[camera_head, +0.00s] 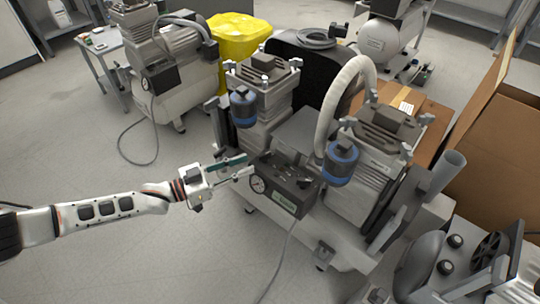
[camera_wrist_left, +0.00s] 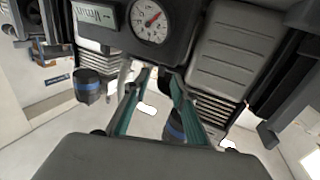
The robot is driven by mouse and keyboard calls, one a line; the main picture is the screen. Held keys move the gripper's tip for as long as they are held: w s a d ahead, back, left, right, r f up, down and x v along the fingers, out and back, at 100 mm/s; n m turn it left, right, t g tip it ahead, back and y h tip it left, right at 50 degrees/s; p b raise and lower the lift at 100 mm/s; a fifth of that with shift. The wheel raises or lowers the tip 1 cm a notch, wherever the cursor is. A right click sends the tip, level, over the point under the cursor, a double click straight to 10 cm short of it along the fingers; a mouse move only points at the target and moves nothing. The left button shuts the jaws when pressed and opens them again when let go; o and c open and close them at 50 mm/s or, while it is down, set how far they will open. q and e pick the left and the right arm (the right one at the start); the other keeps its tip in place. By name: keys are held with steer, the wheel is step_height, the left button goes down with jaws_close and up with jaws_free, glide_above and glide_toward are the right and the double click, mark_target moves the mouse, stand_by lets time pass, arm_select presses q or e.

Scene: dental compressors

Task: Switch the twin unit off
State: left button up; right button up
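The twin unit (camera_head: 330,232) is a light-grey compressor with two motor heads, two blue-banded filter cups and a pale hose arching over it. Its dark control box (camera_head: 283,190) carries a round gauge (camera_head: 258,184) and small fittings on top; which of them is the switch I cannot tell. The box also shows in the left wrist view (camera_wrist_left: 185,45), with its red-needled gauge (camera_wrist_left: 148,20). My left gripper (camera_head: 250,164) is just left of the box, with its two teal fingers apart and nothing between them. In the left wrist view the fingertips (camera_wrist_left: 158,72) lie below the gauge. My right gripper is out of view.
Another compressor (camera_head: 178,80) stands at the back left, near a yellow bin (camera_head: 236,36). A cardboard box (camera_head: 505,130) is at the right. A cable (camera_head: 282,262) runs down from the control box across the floor. The floor at front left is clear.

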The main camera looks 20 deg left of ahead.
mark_target(258, 159)
arm_select(q)
steer(key=shift+w+d, duration=0.2)
steer(key=shift+w, duration=0.3)
steer(key=b+x, duration=0.1)
steer(key=x, duration=0.4)
steer(key=shift+f, duration=0.1)
steer(key=shift+b+x, duration=0.35)
steer(key=shift+x, duration=0.5)
steer(key=shift+r, duration=0.2)
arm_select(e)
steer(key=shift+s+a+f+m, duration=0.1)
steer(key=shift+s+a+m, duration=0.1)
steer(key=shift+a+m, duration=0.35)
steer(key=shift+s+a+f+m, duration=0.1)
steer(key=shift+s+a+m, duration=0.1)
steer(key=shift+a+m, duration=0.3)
arm_select(q)
steer(key=shift+c, duration=0.4)
jaws_close()
